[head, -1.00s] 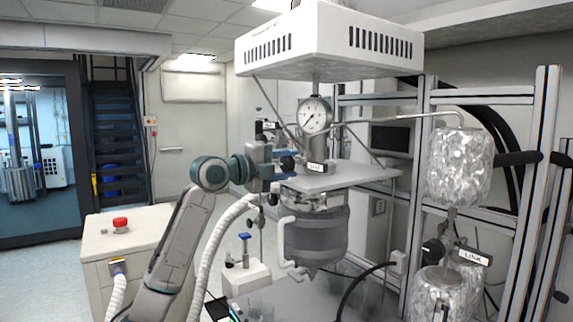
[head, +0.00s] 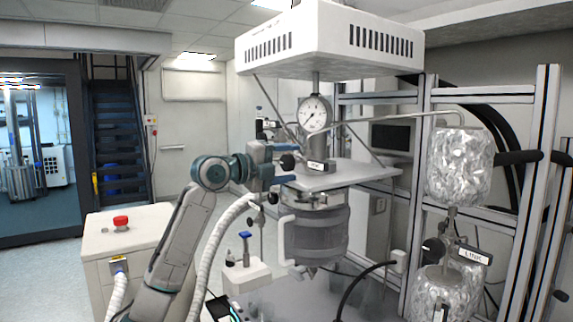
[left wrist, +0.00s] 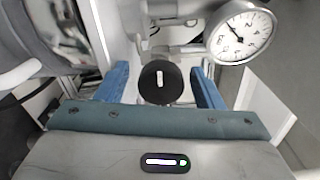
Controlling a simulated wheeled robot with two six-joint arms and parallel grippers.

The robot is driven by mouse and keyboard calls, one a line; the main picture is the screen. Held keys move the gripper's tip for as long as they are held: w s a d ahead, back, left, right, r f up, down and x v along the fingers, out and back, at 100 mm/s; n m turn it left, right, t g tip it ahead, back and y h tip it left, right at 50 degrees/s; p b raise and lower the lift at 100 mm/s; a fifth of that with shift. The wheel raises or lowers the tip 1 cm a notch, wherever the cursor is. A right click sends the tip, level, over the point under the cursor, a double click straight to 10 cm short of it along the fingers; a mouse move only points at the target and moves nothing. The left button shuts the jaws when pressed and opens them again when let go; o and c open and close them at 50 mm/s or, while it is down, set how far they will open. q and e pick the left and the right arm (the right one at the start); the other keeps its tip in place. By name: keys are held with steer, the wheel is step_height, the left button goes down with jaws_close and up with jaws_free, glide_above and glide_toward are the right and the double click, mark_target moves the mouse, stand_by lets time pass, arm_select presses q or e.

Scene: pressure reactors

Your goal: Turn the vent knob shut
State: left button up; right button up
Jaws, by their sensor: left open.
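The vent knob (left wrist: 159,82) is a round black knob with a short white mark, seen face-on in the left wrist view. The mark runs nearly up and down in that picture. In the head view the knob (head: 287,162) shows as a small dark disc left of the white label and below the pressure gauge. My left gripper (left wrist: 161,86) is open, with one blue finger on each side of the knob and visible gaps between. In the head view the left gripper (head: 284,165) has its fingertips above and below the knob. My right gripper is not in view.
The pressure gauge (head: 314,114) stands close above the knob, on the reactor's flat plate (head: 345,177). The grey vessel (head: 317,235) hangs below. A white hood (head: 330,40) is overhead. A bench with a red button (head: 121,221) stands left of my arm.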

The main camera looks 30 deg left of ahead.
arm_select(q)
steer(key=shift+s+a, duration=0.15)
steer(key=shift+s, duration=0.1)
steer(key=b+v, duration=0.6)
steer(key=v, duration=0.4)
steer(key=shift+s, duration=0.15)
